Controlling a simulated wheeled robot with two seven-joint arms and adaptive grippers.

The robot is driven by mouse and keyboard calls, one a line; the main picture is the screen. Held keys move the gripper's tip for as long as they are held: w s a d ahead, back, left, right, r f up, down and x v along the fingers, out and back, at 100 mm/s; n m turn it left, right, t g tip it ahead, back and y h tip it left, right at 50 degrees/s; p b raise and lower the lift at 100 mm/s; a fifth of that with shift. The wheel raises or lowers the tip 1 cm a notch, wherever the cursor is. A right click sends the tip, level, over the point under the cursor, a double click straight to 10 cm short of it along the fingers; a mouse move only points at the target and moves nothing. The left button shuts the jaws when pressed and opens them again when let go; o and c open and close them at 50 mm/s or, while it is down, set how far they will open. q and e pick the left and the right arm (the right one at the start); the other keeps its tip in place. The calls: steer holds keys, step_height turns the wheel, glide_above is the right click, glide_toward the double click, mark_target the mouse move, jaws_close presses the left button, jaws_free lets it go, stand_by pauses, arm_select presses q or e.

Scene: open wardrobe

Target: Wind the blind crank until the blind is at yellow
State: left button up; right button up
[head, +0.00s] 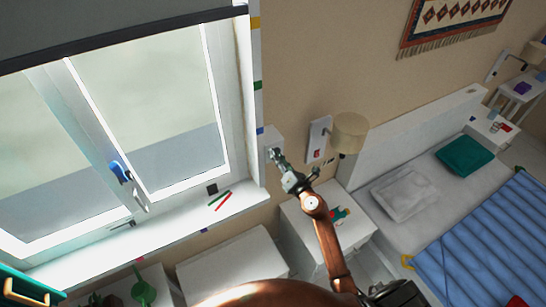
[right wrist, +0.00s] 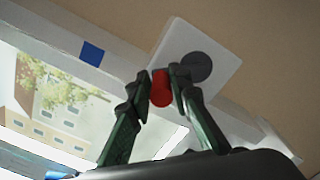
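The grey blind (head: 110,20) hangs at the top of the window, with a dark bar along its lower edge. The bar's right end is close to the yellow mark (head: 255,22) on the window's right side, looking slightly above it. The crank's white box (head: 272,136) is on the wall right of the window. In the right wrist view the box (right wrist: 216,45) carries a dark disc (right wrist: 196,67) and a red crank knob (right wrist: 161,88). My right gripper (right wrist: 162,78) has its fingers closed on either side of the knob. My left gripper is not in view.
A green mark (head: 257,85) and a blue mark (head: 260,130) are lower on the window side. A wall lamp (head: 348,133) is right of the box. Pens (head: 221,201) lie on the sill. A bedside cabinet (head: 300,225) stands below my right arm.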

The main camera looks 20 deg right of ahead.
steer(key=shift+o, duration=0.3)
steer(key=shift+d+f, duration=0.1)
steer(key=shift+d, duration=0.35)
steer(key=shift+o, duration=1)
steer(key=shift+d, duration=0.65)
steer(key=shift+d+r, duration=0.15)
steer(key=shift+r, duration=0.05)
steer(key=shift+c, duration=0.2)
steer(key=shift+d, duration=0.1)
steer(key=shift+c, duration=1.1)
steer(key=o, duration=0.8)
steer(key=shift+w+r, duration=0.1)
steer(key=shift+r, duration=0.05)
steer(key=shift+c, duration=0.2)
